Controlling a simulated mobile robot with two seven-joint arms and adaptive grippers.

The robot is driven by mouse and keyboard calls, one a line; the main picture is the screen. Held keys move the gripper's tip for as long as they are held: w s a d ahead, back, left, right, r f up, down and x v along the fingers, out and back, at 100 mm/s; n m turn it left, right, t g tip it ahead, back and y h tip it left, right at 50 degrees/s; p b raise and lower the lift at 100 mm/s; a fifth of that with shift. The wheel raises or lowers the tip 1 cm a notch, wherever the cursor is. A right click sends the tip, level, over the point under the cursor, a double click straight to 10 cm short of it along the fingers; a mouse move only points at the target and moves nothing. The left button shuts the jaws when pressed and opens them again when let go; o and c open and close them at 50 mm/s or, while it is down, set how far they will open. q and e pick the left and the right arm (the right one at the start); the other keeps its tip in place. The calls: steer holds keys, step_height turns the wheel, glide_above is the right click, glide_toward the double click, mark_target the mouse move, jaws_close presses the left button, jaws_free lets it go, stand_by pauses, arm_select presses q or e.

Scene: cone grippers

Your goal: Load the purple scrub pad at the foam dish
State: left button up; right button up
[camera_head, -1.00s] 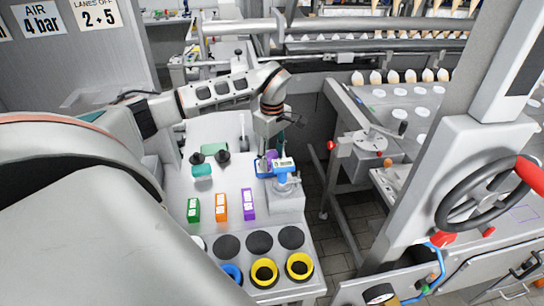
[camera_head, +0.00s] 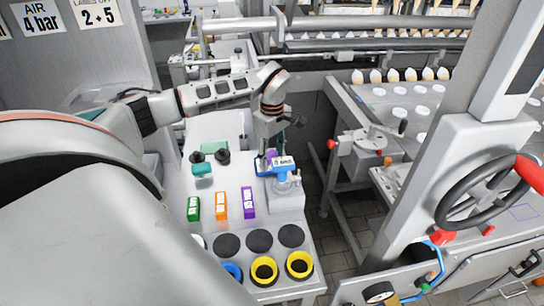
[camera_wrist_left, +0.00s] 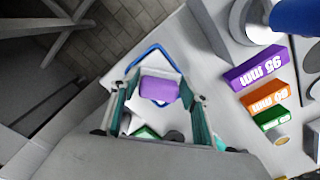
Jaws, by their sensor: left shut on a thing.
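The purple scrub pad (camera_wrist_left: 158,90) is between the fingers of my left gripper (camera_wrist_left: 157,97), which is shut on it. A little of the pad (camera_head: 271,155) shows in the head view, below my left gripper (camera_head: 269,160). A blue-rimmed shape (camera_wrist_left: 157,50) lies behind the pad in the wrist view. I cannot tell whether the pad touches it. A blue-topped stand with a white label (camera_head: 284,162) is just right of the gripper; I cannot tell which of these is the foam dish. My right gripper is not in view.
Green (camera_head: 193,208), orange (camera_head: 221,206) and purple (camera_head: 248,203) labelled blocks stand in a row on the grey table. Yellow-rimmed round holders (camera_head: 300,266) are at its front edge. A teal item (camera_head: 202,170) is left. An open floor gap (camera_head: 345,225) lies to the right.

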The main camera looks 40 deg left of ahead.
mark_target(271, 155)
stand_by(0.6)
arm_select(q)
steer(key=shift+r, duration=3.45)
steer(key=shift+s+f, duration=0.1)
steer(key=shift+s, duration=0.05)
